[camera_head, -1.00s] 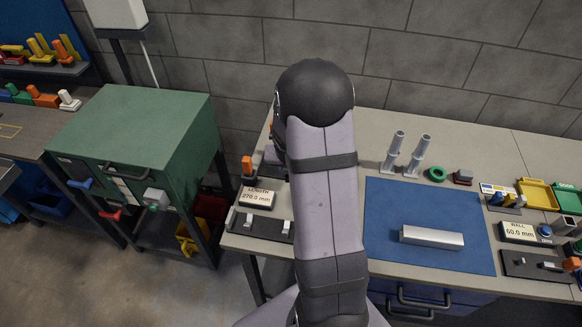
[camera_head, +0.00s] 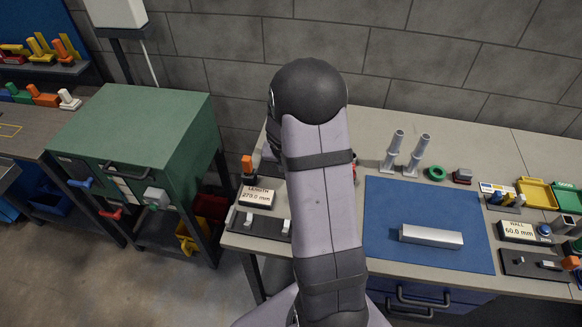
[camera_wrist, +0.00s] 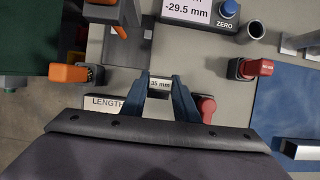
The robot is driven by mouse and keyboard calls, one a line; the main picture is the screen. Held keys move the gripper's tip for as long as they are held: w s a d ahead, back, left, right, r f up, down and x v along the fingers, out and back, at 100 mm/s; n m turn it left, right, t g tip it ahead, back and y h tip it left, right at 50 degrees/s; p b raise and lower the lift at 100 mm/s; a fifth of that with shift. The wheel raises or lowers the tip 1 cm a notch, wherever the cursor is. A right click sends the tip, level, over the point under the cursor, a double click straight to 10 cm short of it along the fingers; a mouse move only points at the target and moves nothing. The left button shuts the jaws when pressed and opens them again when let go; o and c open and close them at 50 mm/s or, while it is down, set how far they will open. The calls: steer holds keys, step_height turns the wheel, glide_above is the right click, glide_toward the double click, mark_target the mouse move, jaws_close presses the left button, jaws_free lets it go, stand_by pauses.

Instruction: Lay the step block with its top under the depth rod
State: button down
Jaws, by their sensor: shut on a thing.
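My gripper (camera_wrist: 165,86) shows in the wrist view with its two blue fingers shut on a small pale block labelled 35 mm (camera_wrist: 160,83), which I take as the step block. It is held above the grey bench. A gauge display (camera_wrist: 195,12) reading -29.5 mm, with a blue ZERO knob (camera_wrist: 228,9), lies beyond the fingers at the top of the view. I cannot make out the depth rod for certain. In the head view my own arm hides the gripper and the block.
An orange-handled piece (camera_wrist: 70,73) lies left of the fingers, and red-handled pieces (camera_wrist: 250,68) lie to the right. The LENGTH display (camera_head: 256,197) stands at the bench's left. A silver bar (camera_head: 431,236) lies on the blue mat (camera_head: 400,200), otherwise clear.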

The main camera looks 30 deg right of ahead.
steer(key=shift+w+f+b, duration=0.35)
steer(key=shift+f+b, duration=0.05)
steer(key=shift+f, duration=0.25)
steer(key=shift+w+f+b, duration=0.3)
steer(key=shift+f+b, duration=0.05)
steer(key=shift+f, duration=0.35)
steer(key=shift+w+f+b, duration=0.35)
steer(key=shift+f+b, duration=0.05)
steer(key=shift+f, duration=0.25)
steer(key=shift+w+r+p, duration=0.2)
steer(key=shift+w+p, duration=0.45)
steer(key=shift+w+f+p, duration=0.15)
steer(key=shift+w+p, duration=0.9)
steer(key=shift+w, duration=0.2)
steer(key=shift+w+f+p, duration=0.1)
steer(key=shift+w+p, duration=0.9)
steer(key=shift+w, duration=0.2)
steer(key=shift+w+f, duration=0.1)
steer(key=shift+w, duration=0.3)
steer(key=shift+p, duration=0.65)
steer(key=shift+f, duration=0.3)
steer(key=c, duration=1.3)
jaws_free()
